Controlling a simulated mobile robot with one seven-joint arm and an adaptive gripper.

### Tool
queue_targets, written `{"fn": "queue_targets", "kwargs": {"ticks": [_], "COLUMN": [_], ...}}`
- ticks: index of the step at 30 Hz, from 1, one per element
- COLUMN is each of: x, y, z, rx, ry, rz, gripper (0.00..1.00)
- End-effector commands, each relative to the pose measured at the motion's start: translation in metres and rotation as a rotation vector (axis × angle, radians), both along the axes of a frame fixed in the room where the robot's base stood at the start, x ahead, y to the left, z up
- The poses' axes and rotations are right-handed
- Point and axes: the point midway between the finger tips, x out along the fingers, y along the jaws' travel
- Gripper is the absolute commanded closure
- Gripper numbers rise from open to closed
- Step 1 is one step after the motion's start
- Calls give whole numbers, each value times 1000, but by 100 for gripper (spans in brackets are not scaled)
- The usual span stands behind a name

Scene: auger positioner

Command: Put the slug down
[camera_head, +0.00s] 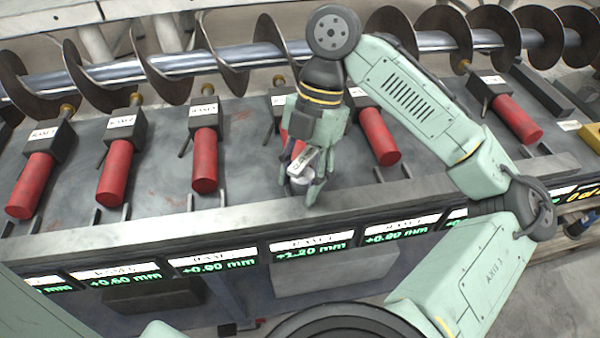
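My gripper (304,187) points down over the front part of the grey bench (245,170). Its fingers are closed around a small silver metal piece with a pale, marked top, which looks like the slug (299,179). The slug sits between the fingertips, close to the bench's front rail. From this angle I cannot tell whether its underside touches anything. My gripper partly hides a red cylinder (289,133) and its dark mount behind it.
Several red cylinders, including one left of my gripper (205,160) and one right of it (378,137), lie in labelled mounts. A long auger (180,64) spans the back. Green millimetre displays (312,245) line the front. Bare bench lies between the cylinders.

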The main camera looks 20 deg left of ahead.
Motion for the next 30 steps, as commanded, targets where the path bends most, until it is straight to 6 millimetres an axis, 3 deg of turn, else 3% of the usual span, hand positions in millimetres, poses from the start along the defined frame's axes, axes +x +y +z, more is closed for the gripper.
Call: {"fn": "queue_targets", "kwargs": {"ticks": [1,11,17,24,30], "x": [-2,0,8,26,38], "y": [2,3,1,-1,-3], "z": [-7,-2,23,73,104], "rx": [-2,2,0,-1,0], "ry": [6,3,-2,-2,1], "rz": [4,-2,-7,-6,-4], "gripper": [59,59,59,59,59]}}
